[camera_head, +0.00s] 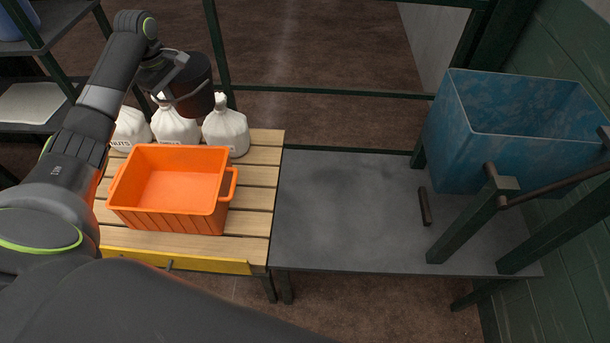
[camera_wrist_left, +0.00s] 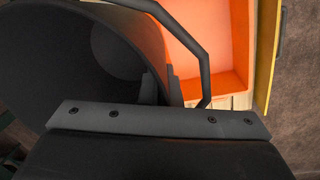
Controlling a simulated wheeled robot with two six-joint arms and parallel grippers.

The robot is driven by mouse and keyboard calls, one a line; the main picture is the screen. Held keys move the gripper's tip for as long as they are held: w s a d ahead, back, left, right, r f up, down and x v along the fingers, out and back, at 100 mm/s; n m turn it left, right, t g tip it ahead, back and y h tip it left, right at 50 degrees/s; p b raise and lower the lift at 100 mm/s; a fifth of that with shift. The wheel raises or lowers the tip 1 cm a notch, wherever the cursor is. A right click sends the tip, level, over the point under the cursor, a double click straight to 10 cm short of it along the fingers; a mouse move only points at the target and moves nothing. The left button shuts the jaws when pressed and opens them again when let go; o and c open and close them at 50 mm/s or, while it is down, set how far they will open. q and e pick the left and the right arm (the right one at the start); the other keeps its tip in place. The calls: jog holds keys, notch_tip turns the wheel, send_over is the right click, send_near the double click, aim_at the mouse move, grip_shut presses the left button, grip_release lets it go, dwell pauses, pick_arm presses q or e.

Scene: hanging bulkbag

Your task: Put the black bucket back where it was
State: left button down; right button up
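My left gripper (camera_head: 176,72) is at the bucket's upper left side. In the left wrist view the bucket (camera_wrist_left: 75,60) fills the left part, and its dark handle (camera_wrist_left: 190,42) curves over to the right. The fingers (camera_wrist_left: 160,86) are close together at the bucket's rim and look shut on it. The finger contact is partly hidden in shadow. My right gripper is not in view.
A grey table (camera_head: 340,215) to the right is mostly clear. A blue bin (camera_head: 480,140) and green posts (camera_head: 470,222) stand at its right.

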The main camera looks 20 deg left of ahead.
pick_arm(q)
jog(key=s+d+f+m, duration=0.2)
jog(key=d+f+m, duration=0.1)
jog(key=d+f, duration=0.65)
jog(key=s+d+f+m+h+b, duration=0.1)
jog(key=s+d+f+m, duration=0.35)
jog(key=d, duration=0.85)
jog(key=s+d+f+m, duration=0.1)
jog(key=d+f+m, duration=0.1)
jog(key=d+f, duration=0.85)
jog(key=shift+n, duration=0.25)
jog(key=shift+w+d+f+b, duration=0.1)
jog(key=shift+d+f+b, duration=0.1)
jog(key=shift+f, duration=1.1)
jog(key=shift+w+d+f+b, duration=0.1)
jog(key=shift+d+f+b, duration=0.05)
jog(key=shift+f, duration=1.2)
jog(key=shift+d+f+b, duration=0.15)
jog(key=shift+d+f, duration=0.05)
jog(key=shift+f, duration=1.1)
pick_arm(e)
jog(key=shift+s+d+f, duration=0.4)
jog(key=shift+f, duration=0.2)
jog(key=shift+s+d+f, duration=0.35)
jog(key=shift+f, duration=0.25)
pick_arm(q)
jog(key=shift+f, duration=0.15)
